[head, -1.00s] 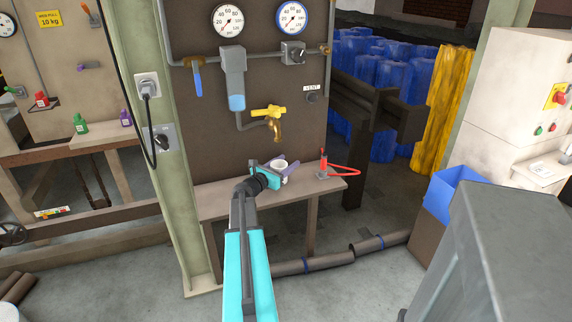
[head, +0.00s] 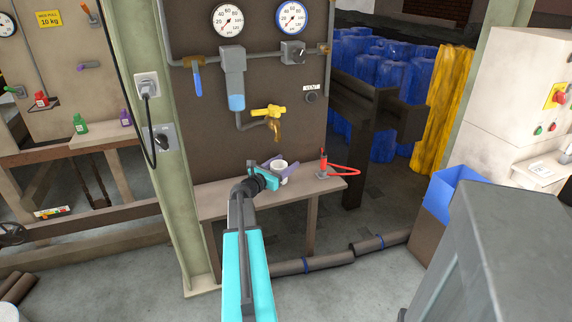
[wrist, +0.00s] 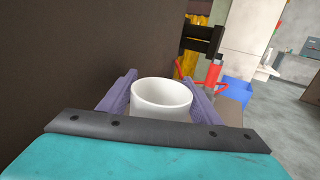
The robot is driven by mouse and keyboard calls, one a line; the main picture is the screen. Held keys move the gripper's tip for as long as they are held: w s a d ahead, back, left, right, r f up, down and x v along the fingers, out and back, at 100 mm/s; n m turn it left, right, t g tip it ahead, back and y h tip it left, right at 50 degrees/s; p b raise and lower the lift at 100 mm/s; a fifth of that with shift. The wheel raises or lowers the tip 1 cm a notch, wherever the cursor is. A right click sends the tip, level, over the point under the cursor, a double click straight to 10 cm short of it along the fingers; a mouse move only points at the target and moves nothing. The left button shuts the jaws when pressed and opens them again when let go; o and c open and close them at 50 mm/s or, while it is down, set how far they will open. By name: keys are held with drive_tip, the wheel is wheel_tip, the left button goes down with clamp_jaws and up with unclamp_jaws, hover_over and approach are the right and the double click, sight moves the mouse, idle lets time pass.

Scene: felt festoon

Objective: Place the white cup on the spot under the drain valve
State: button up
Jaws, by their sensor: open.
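The white cup (head: 281,173) stands upright on the small wooden shelf (head: 225,205) below the yellow drain valve (head: 268,112) and its brass spout. In the head view the cup appears roughly beneath the spout. My gripper (head: 277,169) is open, with its purple fingers on either side of the cup. In the wrist view the cup (wrist: 161,97) sits between the two fingers (wrist: 161,82), its rim facing up. Its lower part is hidden by my gripper's front edge. A mark for the spot is not visible.
A red-handled tool (head: 324,166) stands on the shelf to the right of the cup. A brown panel with gauges (head: 228,19) rises behind the shelf. A green post (head: 173,150) stands at left, and a blue bin (head: 448,188) at right.

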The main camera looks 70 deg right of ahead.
drive_tip(key=v, duration=1.1)
drive_tip(key=shift+a, duration=0.1)
idle(0.5)
